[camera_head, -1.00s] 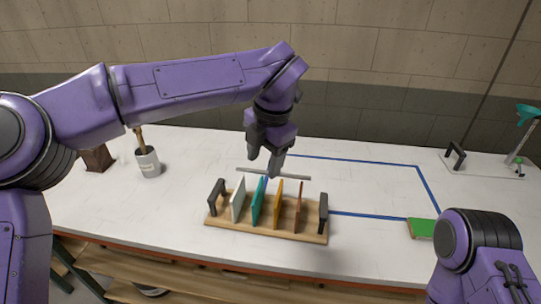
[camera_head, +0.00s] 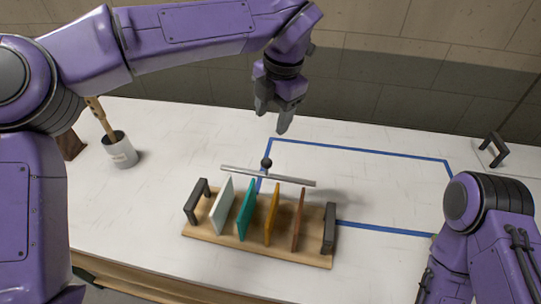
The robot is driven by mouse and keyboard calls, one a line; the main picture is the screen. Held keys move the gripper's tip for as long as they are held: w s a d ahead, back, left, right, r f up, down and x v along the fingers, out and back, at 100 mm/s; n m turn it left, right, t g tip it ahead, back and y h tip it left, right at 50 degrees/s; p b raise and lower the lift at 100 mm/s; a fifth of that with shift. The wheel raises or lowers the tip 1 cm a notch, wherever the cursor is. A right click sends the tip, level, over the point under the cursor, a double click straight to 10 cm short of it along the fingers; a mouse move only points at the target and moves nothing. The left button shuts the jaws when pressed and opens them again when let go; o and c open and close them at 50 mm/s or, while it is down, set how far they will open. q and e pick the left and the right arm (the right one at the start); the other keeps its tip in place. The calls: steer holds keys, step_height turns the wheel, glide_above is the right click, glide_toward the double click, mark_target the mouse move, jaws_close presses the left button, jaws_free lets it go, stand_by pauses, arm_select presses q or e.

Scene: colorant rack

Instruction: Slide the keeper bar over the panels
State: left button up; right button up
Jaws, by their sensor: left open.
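The keeper bar (camera_head: 268,176) is a thin grey bar with a dark round knob (camera_head: 267,163). It lies across the line of panels at their top far edges; I cannot tell whether it touches them. The panels stand upright in a wooden rack (camera_head: 214,236): white (camera_head: 222,206), teal (camera_head: 246,209), orange (camera_head: 271,214) and brown (camera_head: 298,220). A dark upright bracket stands at the rack's left end (camera_head: 198,203) and right end (camera_head: 330,228). My left gripper (camera_head: 272,121) is open and empty, above and apart from the knob. My right gripper is out of view.
A grey pot with wooden-handled tools (camera_head: 120,151) stands at the left. Blue tape (camera_head: 360,152) marks a mostly clear area behind the rack. A dark handle-shaped stand (camera_head: 494,149) is at the far right. My right arm fills the lower right.

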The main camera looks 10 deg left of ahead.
arm_select(q)
steer(key=b, duration=0.6)
glide_toward(267, 160)
steer(key=f, duration=0.3)
steer(key=w+a+f+p, duration=0.1)
steer(key=f, duration=0.7)
steer(key=shift+w+a+f+p, duration=0.15)
steer(key=shift+a+p, duration=0.2)
steer(key=shift+c, duration=0.3)
jaws_close()
